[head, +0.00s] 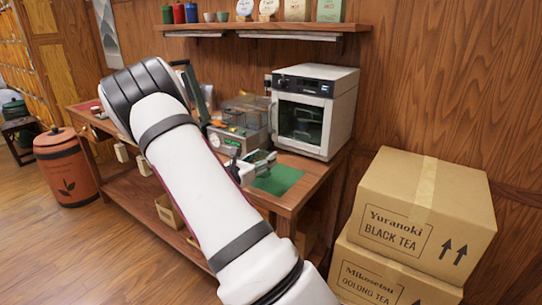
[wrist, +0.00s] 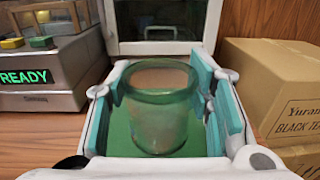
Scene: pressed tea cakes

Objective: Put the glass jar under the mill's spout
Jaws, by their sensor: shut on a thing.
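The glass jar (wrist: 158,122) is upright between the teal pads of my gripper (wrist: 160,105) in the wrist view. It is clear with a greenish rim, and its open mouth faces up. My gripper is shut on it. Green mat (wrist: 117,143) shows beneath the jar; I cannot tell whether the jar touches it. In the head view my gripper (head: 257,163) is over the workbench by the green mat (head: 278,180), and I cannot make out the jar there. I cannot clearly pick out the mill or its spout; my arm covers part of the bench.
A white oven (head: 316,108) stands behind the mat. Stacked cartons (head: 420,212) stand to the right of the workbench (head: 314,180). A shelf (head: 265,28) hangs above.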

